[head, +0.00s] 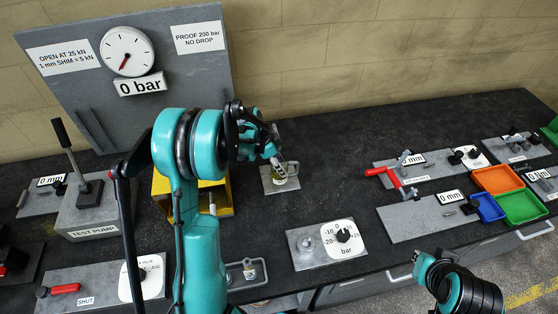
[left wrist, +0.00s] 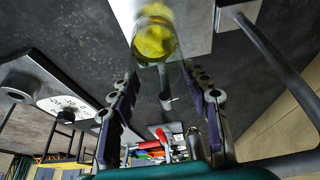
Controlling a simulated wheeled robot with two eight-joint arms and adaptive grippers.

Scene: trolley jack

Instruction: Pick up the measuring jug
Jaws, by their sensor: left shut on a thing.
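The measuring jug (head: 279,172) is clear, with yellow-green liquid in it. It is at a small grey plate (head: 268,188) in the middle of the bench, partly hidden by my left gripper (head: 274,157). I cannot tell whether it touches the plate. In the left wrist view the jug (left wrist: 155,38) shows at the top middle, with its yellow liquid. My left gripper (left wrist: 166,98) is shut on the jug, with a finger on either side. My right gripper is out of view; only part of my right arm shows at the lower right.
A yellow housing (head: 224,197) stands close left of the jug, behind my left arm. A bar dial plate (head: 327,244) lies in front. Orange (head: 497,180), blue and green trays sit at the right. The bench behind the jug is clear.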

